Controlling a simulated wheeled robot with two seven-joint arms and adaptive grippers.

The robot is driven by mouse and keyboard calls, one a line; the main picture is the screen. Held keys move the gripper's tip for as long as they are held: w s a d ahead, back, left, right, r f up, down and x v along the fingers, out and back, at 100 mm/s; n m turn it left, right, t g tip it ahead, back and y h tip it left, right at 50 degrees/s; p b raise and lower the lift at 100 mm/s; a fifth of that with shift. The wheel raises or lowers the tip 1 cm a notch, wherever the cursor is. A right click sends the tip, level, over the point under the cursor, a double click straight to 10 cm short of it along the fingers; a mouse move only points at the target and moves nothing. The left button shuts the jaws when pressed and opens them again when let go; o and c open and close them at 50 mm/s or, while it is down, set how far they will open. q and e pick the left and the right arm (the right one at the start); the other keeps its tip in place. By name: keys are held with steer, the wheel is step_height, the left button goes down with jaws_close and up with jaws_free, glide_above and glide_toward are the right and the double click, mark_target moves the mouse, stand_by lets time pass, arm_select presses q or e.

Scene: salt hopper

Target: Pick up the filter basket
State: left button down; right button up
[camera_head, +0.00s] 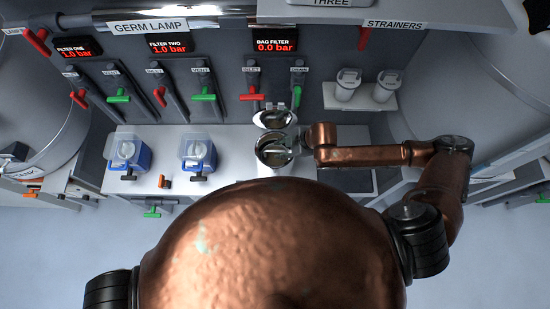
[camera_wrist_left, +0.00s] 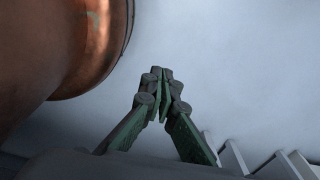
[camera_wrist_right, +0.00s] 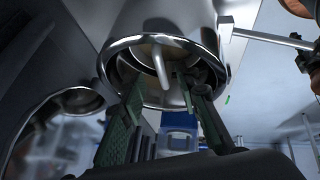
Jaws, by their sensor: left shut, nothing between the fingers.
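The filter basket (camera_wrist_right: 162,66) sits inside the open round metal housing under the BAG FILTER display. In the right wrist view its pale upright handle shows in the housing mouth; most of the basket is hidden. The housing (camera_head: 268,160) also shows in the head view. My right gripper (camera_wrist_right: 161,88) is at the mouth, fingers apart on either side of the handle. They do not appear to touch it. In the head view the right gripper (camera_head: 297,147) reaches in from the right. My left gripper (camera_wrist_left: 161,75) is shut and empty, low over the floor, away from the basket.
The housing's hinged lid (camera_head: 273,118) stands open behind it. Red and green valve handles (camera_head: 250,97) line the back panel. Blue filter units (camera_head: 198,152) stand to the left. White strainers (camera_head: 347,84) stand on a shelf (camera_head: 360,103) at the right.

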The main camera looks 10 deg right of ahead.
mark_target(276, 151)
steer(key=x, duration=0.3)
steer(key=shift+a+f, duration=0.25)
steer(key=shift+a, duration=0.05)
steer(key=shift+f, duration=0.15)
arm_select(q)
steer(key=shift+w, duration=0.45)
arm_select(e)
jaws_close()
arm_select(q)
steer(key=shift+a, duration=0.1)
arm_select(e)
steer(key=shift+w, duration=0.1)
